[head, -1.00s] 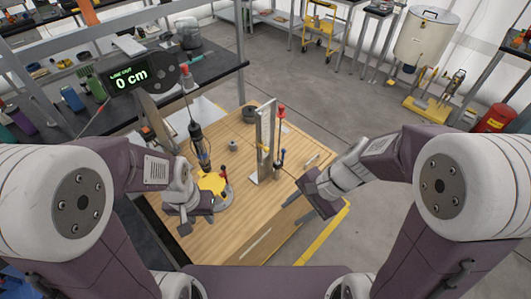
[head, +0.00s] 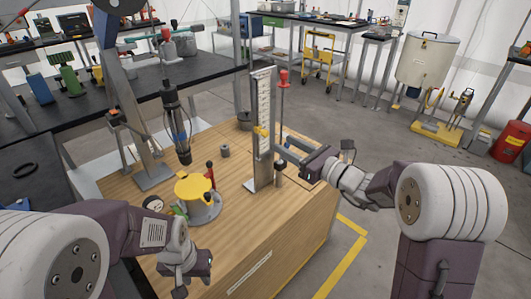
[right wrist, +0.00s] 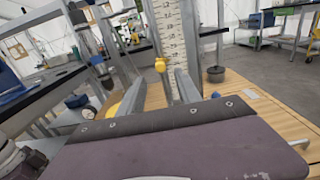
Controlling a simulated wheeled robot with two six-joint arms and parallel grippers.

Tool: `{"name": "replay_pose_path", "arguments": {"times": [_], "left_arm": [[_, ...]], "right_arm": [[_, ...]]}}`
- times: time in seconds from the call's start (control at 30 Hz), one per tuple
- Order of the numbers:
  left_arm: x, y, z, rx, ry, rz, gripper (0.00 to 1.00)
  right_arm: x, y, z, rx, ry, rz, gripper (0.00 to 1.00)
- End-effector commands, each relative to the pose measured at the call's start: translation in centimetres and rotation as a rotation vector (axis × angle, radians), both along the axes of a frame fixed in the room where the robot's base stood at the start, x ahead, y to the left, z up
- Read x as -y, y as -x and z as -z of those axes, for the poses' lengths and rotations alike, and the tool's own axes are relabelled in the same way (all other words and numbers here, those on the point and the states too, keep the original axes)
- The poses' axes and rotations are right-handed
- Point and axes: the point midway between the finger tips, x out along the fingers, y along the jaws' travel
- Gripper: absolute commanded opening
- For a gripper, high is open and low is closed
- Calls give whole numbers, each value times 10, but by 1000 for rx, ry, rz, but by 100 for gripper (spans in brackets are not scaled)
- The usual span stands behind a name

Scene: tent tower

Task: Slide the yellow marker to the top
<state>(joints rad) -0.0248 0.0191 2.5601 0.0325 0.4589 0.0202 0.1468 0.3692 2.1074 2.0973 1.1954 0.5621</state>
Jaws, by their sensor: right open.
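The yellow marker (head: 261,131) sits part way up an upright white scale post (head: 264,100) with dark gradations. In the right wrist view the marker (right wrist: 160,65) shows in front of the scale (right wrist: 172,35), between my right gripper's two grey fingers. My right gripper (head: 283,149) is open at the right side of the post, close to the marker's height. Nothing is between its fingers that I can see as gripped, and a gap shows around the marker. My left gripper (head: 190,278) hangs low at the front left, away from the post; its jaw opening is unclear.
The post stands on a wooden table (head: 235,235). Left of it are a yellow-topped round device (head: 195,187), a hanging dark cylinder (head: 176,125) and a small grey weight (head: 225,151). A thin rod with a red top (head: 283,76) stands right behind the post.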

Motion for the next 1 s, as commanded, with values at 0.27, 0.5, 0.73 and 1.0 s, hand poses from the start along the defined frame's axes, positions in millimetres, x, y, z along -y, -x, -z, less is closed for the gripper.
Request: {"name": "replay_pose_path", "arguments": {"times": [0.27, 0.5, 0.73, 1.0], "left_arm": [[0, 0, 2, 1, 0, 0, 36], [0, 0, 8, 0, 0, 0, 36], [0, 0, 9, 0, 0, 0, 36], [0, 0, 9, 0, 0, 0, 36]], "right_arm": [[-10, -10, 1, 1, -3, 0, 41], [-46, -45, 1, 0, -1, 0, 41], [-63, -63, 1, -2, -1, 2, 41], [-63, -64, 0, -1, 0, 3, 35]]}}
